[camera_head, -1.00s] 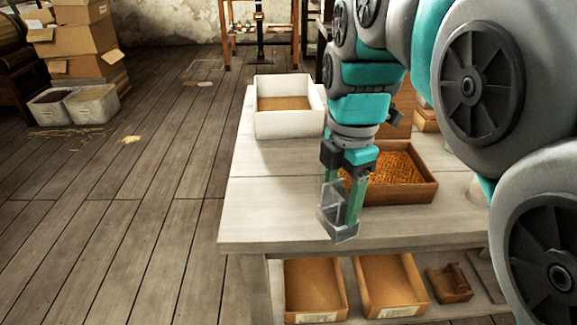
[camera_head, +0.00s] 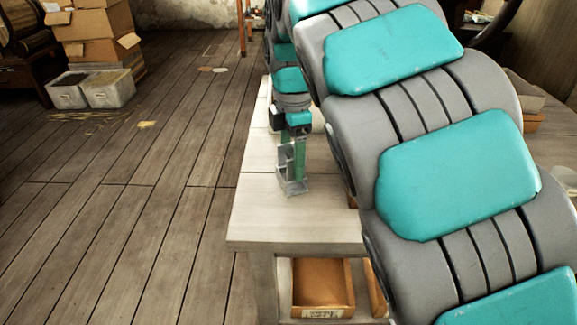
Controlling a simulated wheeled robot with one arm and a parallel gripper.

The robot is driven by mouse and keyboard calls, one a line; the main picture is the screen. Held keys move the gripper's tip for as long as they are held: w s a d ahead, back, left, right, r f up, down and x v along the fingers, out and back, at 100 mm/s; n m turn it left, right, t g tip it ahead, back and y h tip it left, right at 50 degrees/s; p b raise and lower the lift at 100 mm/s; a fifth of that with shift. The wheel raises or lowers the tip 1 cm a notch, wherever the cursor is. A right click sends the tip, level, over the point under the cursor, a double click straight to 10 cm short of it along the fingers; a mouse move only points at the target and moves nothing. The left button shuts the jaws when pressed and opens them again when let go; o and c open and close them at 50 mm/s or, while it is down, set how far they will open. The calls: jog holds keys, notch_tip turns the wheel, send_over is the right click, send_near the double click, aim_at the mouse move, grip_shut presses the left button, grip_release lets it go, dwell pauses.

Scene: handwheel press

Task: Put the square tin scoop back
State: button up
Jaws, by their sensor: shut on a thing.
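The square tin scoop (camera_head: 291,184) is a small grey metal thing at the left part of the pale wooden table (camera_head: 255,215). My gripper (camera_head: 298,168), with green fingers, points down and is shut on the scoop. The scoop is at or just above the table top; I cannot tell whether it touches. My arm covers most of the table's right side, including nearly all of the brown tray.
A cardboard-coloured bin (camera_head: 322,283) stands on the shelf below the table top. Cardboard boxes (camera_head: 95,40) and two pale tubs (camera_head: 92,88) stand on the floor at the far left. The plank floor (camera_head: 130,210) left of the table is clear.

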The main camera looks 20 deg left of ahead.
aim_at(289, 170)
jog(key=shift+w+a, duration=0.2)
jog(key=shift+a, duration=0.25)
jog(key=shift+f, duration=1.8)
jog(key=shift+f, duration=0.15)
jog(key=shift+f, duration=0.1)
jog(key=o, duration=1.4)
jog(key=shift+c, duration=0.2)
notch_tip(289, 170, up, 13)
jog(key=shift+f, duration=0.2)
jog(key=shift+d, duration=0.1)
